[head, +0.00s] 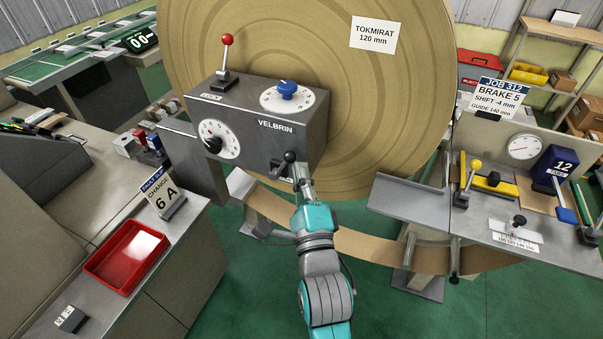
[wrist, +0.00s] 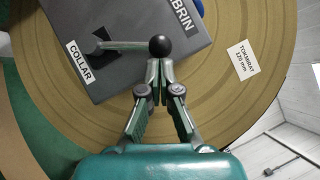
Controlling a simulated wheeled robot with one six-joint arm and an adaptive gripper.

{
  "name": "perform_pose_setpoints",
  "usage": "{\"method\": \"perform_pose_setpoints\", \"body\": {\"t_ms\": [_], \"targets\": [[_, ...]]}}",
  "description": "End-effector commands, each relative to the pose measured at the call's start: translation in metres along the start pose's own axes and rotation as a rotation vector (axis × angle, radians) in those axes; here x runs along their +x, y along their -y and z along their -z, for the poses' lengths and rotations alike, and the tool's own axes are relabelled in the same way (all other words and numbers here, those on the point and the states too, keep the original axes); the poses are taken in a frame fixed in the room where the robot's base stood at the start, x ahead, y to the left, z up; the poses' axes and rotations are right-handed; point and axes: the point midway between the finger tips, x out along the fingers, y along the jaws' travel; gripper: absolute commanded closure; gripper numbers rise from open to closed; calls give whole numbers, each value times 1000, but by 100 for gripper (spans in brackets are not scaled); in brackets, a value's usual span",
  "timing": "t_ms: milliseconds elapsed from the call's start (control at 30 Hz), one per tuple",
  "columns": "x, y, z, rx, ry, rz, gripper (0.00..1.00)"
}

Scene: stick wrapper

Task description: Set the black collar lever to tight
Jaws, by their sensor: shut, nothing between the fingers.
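The black collar lever (head: 290,157) is on the lower right of the grey VELBRIN control box (head: 273,110). In the wrist view its round black knob (wrist: 160,46) is at the right end of a grey rod, whose pivot lies to the left near the COLLAR label (wrist: 79,62). My gripper (head: 300,172) is shut and empty, just right of the lever in the head view. In the wrist view its fingertips (wrist: 158,68) are together directly below the knob. I cannot tell whether they touch it. The lever's tight and loose marks are not readable.
The box also carries a red-knobbed lever (head: 227,40), a blue dial (head: 287,90) and a black dial (head: 214,144). A large brown roll (head: 400,110) stands behind. A side bench with a red tray (head: 127,252) is at left; a grey work table (head: 411,193) is at right.

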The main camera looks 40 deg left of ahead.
Motion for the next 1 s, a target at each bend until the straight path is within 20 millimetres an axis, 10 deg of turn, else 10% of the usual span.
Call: {"method": "perform_pose_setpoints", "body": {"t_ms": [1000], "targets": [[21,13,-29,-336,3,-237,100]]}}
